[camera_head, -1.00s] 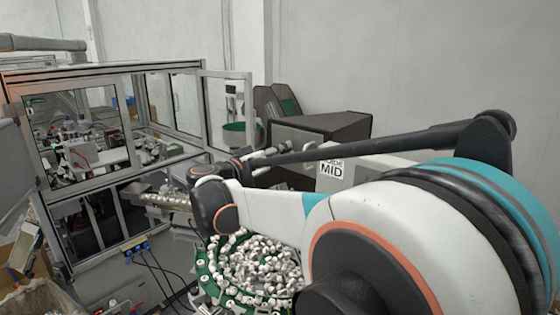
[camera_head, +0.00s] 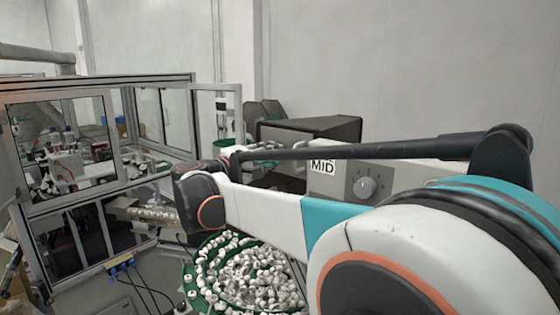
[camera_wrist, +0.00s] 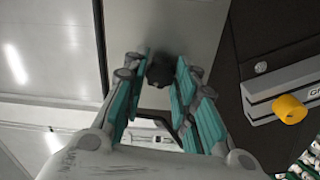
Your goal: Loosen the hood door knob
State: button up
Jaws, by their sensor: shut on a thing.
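A round black knob (camera_wrist: 160,72) stands out from a grey panel (camera_wrist: 190,22) in the wrist view. My gripper (camera_wrist: 163,75) has teal-padded fingers on both sides of this knob and is shut on it. Its fingers cover part of the panel below the knob. In the head view a dark box-like hood (camera_head: 318,128) stands behind my arm. My arm hides much of that area, and I cannot make out the knob there.
In the wrist view a yellow knob (camera_wrist: 290,109) sits on a grey control box at right. In the head view, a bowl of white caps (camera_head: 250,275) is below my arm, a dial (camera_head: 366,187) is at right, and a framed glass enclosure (camera_head: 110,130) is at left.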

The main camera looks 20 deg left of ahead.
jog(key=n+b, duration=0.1)
jog(key=n, duration=0.3)
jog(key=shift+f+n, duration=0.1)
jog(key=shift+n, duration=0.2)
jog(key=n+b, duration=0.1)
jog(key=n, duration=0.2)
jog(key=shift+n, duration=0.4)
jog(key=n+b, duration=0.1)
jog(key=n, duration=0.7)
jog(key=shift+n, duration=0.3)
jog(key=o, duration=1.1)
jog(key=shift+s+a, duration=0.1)
